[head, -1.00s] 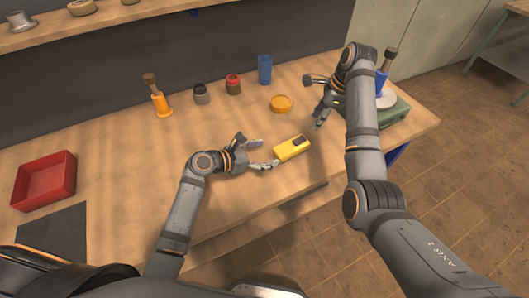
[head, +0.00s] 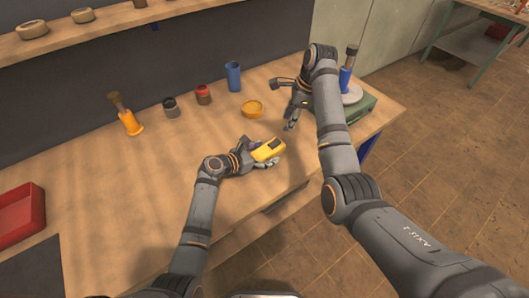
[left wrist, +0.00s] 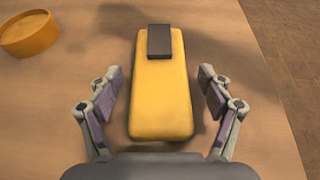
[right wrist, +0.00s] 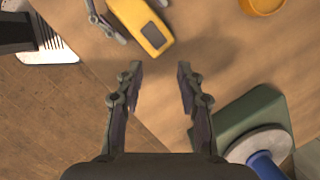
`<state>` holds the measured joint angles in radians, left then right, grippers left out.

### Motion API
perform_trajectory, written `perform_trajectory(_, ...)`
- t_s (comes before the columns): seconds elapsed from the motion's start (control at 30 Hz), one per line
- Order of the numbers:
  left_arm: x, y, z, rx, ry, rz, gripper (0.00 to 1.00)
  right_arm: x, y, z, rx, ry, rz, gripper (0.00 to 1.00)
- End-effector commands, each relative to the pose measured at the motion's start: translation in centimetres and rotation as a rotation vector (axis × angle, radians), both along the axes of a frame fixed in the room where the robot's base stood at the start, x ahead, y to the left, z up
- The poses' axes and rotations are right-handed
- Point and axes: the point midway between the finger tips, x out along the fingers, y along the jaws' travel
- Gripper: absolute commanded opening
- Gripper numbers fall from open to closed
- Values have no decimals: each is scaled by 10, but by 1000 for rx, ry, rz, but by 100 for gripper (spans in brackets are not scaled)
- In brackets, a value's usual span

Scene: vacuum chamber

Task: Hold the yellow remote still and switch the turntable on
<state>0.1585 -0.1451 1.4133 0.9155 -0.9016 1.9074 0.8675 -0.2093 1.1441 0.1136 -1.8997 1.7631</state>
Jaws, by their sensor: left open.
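The yellow remote (head: 266,153) lies on the workbench near its front edge, with a dark block at its far end. My left gripper (head: 259,148) is open around the remote. In the left wrist view the remote (left wrist: 160,95) lies between the two spread fingers (left wrist: 161,92), with a gap on each side. My right gripper (head: 289,121) is open and empty above the bench, between the remote and the turntable. The turntable (head: 361,107) has a green base and a pale disc bearing a blue post. My right arm partly hides it. It also shows in the right wrist view (right wrist: 248,112).
An orange round dish (head: 252,109) lies behind the remote. A blue cup (head: 233,77), a red jar (head: 203,95), a grey jar (head: 170,107) and an orange-based post (head: 130,122) stand farther back. A red tray (head: 22,213) is at left. The left-middle bench is clear.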

Motion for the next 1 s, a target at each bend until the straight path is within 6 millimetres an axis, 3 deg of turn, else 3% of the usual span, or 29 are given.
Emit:
perform_trajectory(0.07, 0, 0, 0, 0, 0, 0, 79, 0, 0, 0, 0, 0, 0, 38)
perform_trajectory(0.57, 0, 0, 0, -1, 1, 0, 12, 0, 0, 0, 0, 0, 0, 38)
perform_trajectory(0.7, 0, 0, 0, -1, 1, 0, 12, 0, -1, -5, 12, -24, 39, 19)
perform_trajectory(0.83, 0, 0, 0, -1, 1, 0, 12, 3, -3, -26, 58, -151, 227, 1)
perform_trajectory(1.0, 0, 0, 0, -1, 1, 0, 12, 1, -7, -56, 90, -485, 618, 0)
